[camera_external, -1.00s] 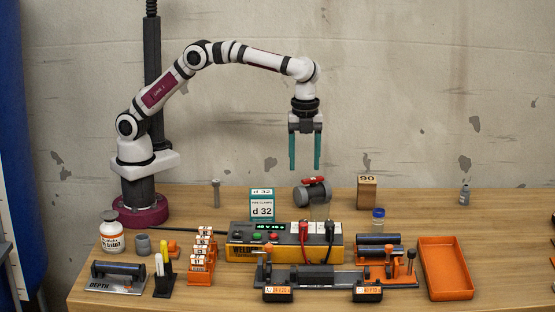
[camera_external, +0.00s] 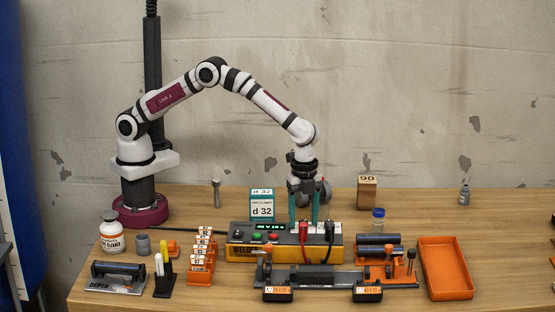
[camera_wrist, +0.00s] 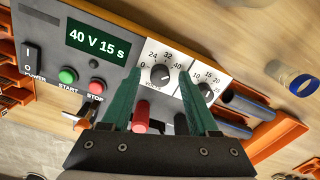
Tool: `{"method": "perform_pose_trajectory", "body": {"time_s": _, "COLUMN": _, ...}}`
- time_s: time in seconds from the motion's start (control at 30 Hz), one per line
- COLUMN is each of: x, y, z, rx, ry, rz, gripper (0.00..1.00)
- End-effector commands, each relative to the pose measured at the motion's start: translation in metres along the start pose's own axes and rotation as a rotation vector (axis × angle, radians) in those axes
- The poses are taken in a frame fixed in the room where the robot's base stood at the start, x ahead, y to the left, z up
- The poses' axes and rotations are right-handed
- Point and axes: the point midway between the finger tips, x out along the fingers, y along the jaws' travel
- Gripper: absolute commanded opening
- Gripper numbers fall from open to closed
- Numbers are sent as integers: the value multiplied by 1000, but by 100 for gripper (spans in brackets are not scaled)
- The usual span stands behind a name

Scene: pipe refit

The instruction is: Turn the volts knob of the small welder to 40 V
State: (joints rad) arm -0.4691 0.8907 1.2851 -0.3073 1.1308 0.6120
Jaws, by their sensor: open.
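The small welder (camera_external: 340,252) is a yellow and black box on the bench. In the wrist view its green display (camera_wrist: 98,40) reads 40 V 15 s. The volts knob (camera_wrist: 160,75) is a dark round knob on a white scale marked from 0 through 24 and 32 to 40. Its exact pointer direction is hard to read. My gripper (camera_wrist: 158,74) is open and pointed down, its teal fingers to either side of the volts knob in that view. I cannot tell whether they touch it. In the external view my gripper (camera_external: 303,220) is low over the welder.
A second knob (camera_wrist: 206,92) sits right beside the volts knob. A red plug (camera_wrist: 141,116) shows between my fingers, and a black plug (camera_external: 329,231) stands further right. Green START (camera_wrist: 68,75) and red STOP (camera_wrist: 97,87) buttons lie left. An orange tray (camera_external: 446,291) is at right.

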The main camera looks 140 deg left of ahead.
Motion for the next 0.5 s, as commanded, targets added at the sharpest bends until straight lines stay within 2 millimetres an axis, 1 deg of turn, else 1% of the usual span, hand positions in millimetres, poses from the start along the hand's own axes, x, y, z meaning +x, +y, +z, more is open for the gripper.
{"method": "perform_pose_trajectory", "body": {"time_s": 0.17, "x": 0, "y": 0, "z": 0, "rx": 0, "ry": 0, "rz": 0, "gripper": 60}}
{"method": "perform_pose_trajectory", "body": {"time_s": 0.2, "x": 0, "y": 0, "z": 0, "rx": 0, "ry": 0, "rz": 0, "gripper": 59}}
{"method": "perform_pose_trajectory", "body": {"time_s": 0.37, "x": 0, "y": 0, "z": 0, "rx": 0, "ry": 0, "rz": 0, "gripper": 30}}
{"method": "perform_pose_trajectory", "body": {"time_s": 0.5, "x": 0, "y": 0, "z": 0, "rx": 0, "ry": 0, "rz": 0, "gripper": 5}}
